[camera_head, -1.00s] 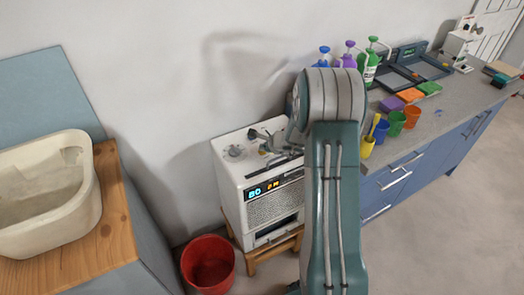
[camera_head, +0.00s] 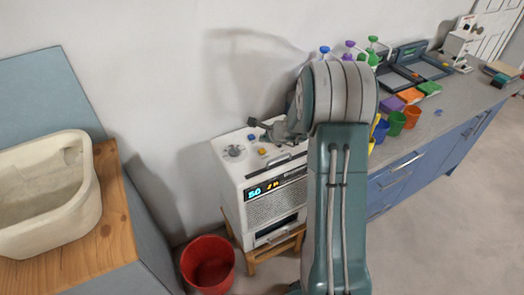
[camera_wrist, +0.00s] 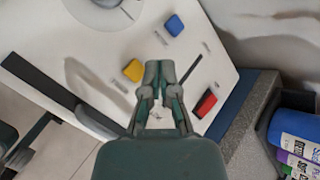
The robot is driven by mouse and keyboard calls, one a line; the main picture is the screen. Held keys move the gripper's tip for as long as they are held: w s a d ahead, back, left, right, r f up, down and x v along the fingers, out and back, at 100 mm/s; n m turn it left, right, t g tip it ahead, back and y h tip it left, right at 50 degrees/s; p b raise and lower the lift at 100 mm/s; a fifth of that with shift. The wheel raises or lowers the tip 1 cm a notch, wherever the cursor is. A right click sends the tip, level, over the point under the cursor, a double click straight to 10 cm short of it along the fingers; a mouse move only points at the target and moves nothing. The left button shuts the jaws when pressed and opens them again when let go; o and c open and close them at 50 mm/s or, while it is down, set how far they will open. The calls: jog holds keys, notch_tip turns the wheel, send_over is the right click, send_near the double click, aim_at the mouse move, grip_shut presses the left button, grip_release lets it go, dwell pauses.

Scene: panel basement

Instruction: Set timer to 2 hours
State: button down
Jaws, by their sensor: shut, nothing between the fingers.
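The white machine (camera_head: 233,175) stands on a small wooden stool and has a front display (camera_head: 266,188) lit with blue and orange characters, too small to read surely. Its top carries a round dial (camera_head: 235,151), a blue button (camera_head: 251,137) and a yellow button (camera_head: 262,151). The wrist view shows the blue button (camera_wrist: 174,25), the yellow button (camera_wrist: 133,70), a red switch (camera_wrist: 205,103) and part of the dial (camera_wrist: 105,10). My gripper (camera_wrist: 159,68) is shut and empty over the top, its tips between the yellow button and the red switch. Contact cannot be told.
A wooden counter with a cream basin (camera_head: 50,205) is at left. At right, a blue cabinet's grey worktop (camera_head: 440,125) holds cups, spray bottles and frames. The wall is close behind the machine.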

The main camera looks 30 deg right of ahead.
jog(key=shift+r, duration=1.15)
